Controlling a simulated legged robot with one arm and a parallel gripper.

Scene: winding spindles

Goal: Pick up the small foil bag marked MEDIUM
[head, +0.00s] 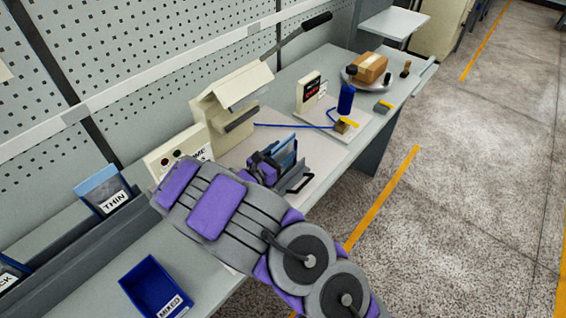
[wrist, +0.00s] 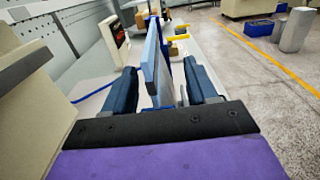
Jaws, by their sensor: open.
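A flat blue-grey bag (wrist: 153,68) stands upright between the two fingers of my gripper (wrist: 161,88) in the wrist view, seen nearly edge-on. No label shows on it, so I cannot tell if it is the one marked MEDIUM. My gripper is open, one finger on each side, with gaps visible. In the head view the bag (head: 286,153) shows beside my gripper (head: 272,165), above a grey stand (head: 300,178). A similar bag marked THIN (head: 103,190) sits in the grey rack at left, and another, label cut off, shows at lower left (head: 10,276).
A cream machine (head: 232,98) with a raised black lever is close behind my gripper. A blue bin marked MIXED (head: 157,290) sits at the front. A blue bottle (head: 346,99) and a plate with a brown box (head: 370,68) stand farther right. Open floor lies right.

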